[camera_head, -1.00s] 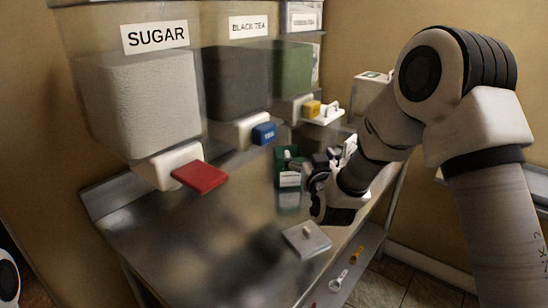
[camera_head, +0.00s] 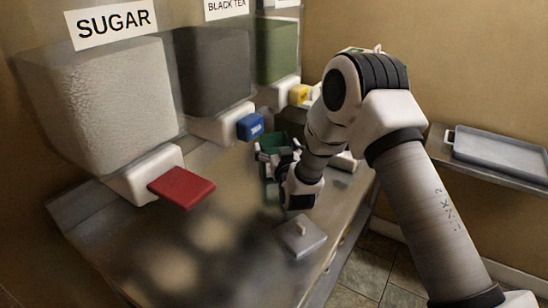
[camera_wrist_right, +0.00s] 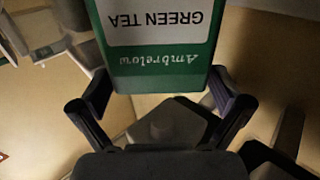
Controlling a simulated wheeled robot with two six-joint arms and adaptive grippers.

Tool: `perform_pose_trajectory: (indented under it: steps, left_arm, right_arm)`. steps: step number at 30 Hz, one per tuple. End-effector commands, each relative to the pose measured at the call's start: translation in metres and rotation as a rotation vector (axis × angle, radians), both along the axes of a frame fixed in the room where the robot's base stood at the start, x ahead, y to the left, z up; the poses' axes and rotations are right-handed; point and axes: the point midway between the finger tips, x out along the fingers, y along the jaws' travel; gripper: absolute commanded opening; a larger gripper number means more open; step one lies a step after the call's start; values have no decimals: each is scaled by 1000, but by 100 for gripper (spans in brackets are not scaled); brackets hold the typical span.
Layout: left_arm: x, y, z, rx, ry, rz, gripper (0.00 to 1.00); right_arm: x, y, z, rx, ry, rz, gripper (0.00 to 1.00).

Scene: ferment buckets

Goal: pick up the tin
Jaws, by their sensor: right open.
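The tin is green with a white "GREEN TEA" label and fills the top middle of the right wrist view (camera_wrist_right: 158,65), upside down there. In the head view the tin (camera_head: 273,143) stands on the metal counter below the dispensers, partly hidden by my right gripper (camera_head: 275,157). My right gripper is open. In the wrist view its two fingers (camera_wrist_right: 160,92) lie at either side of the tin's near edge; I cannot tell whether they touch it. My left gripper is out of view.
Sugar (camera_head: 110,105) and black tea (camera_head: 215,75) dispensers line the back, with red (camera_head: 181,187) and blue (camera_head: 250,127) levers jutting over the counter (camera_head: 150,240). A grey lid with a knob (camera_head: 301,240) lies in front of my right gripper. A grey tray (camera_head: 500,155) sits at right.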

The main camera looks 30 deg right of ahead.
Motion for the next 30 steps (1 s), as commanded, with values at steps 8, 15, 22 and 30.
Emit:
perform_pose_trajectory:
  steps: [8,15,22,30]
  left_arm:
    - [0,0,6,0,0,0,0]
    - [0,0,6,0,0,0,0]
    - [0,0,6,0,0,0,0]
    - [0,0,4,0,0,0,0]
  right_arm:
    - [30,-8,1,0,0,0,100]
    - [29,-8,1,0,0,0,57]
    - [29,-7,1,0,-1,0,26]
    - [29,-7,8,0,-2,0,26]
